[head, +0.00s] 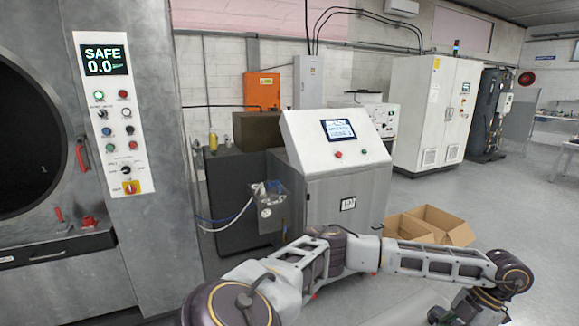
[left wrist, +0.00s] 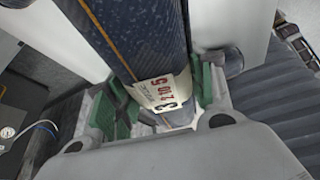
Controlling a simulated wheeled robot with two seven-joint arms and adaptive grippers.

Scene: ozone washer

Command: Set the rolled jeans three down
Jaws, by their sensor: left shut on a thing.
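The rolled jeans (left wrist: 142,40) are a dark blue denim roll with orange stitching and a pale tag (left wrist: 163,92) marked with a large 3 and other figures. They show in the left wrist view, running up from between the fingers and out of the top edge. My left gripper (left wrist: 163,97) is shut on the roll, with green pads on both sides of it. In the head view my left arm reaches across to the lower right, and neither its gripper nor the jeans can be made out there. My right gripper is in neither view.
A washer (head: 165,235) with a round dark opening and a panel reading SAFE 0.0 stands at left. A console (head: 335,190) with a screen stands at centre. An open cardboard box (head: 455,232) sits on the floor behind my arm. Floor at right (head: 545,215) is clear.

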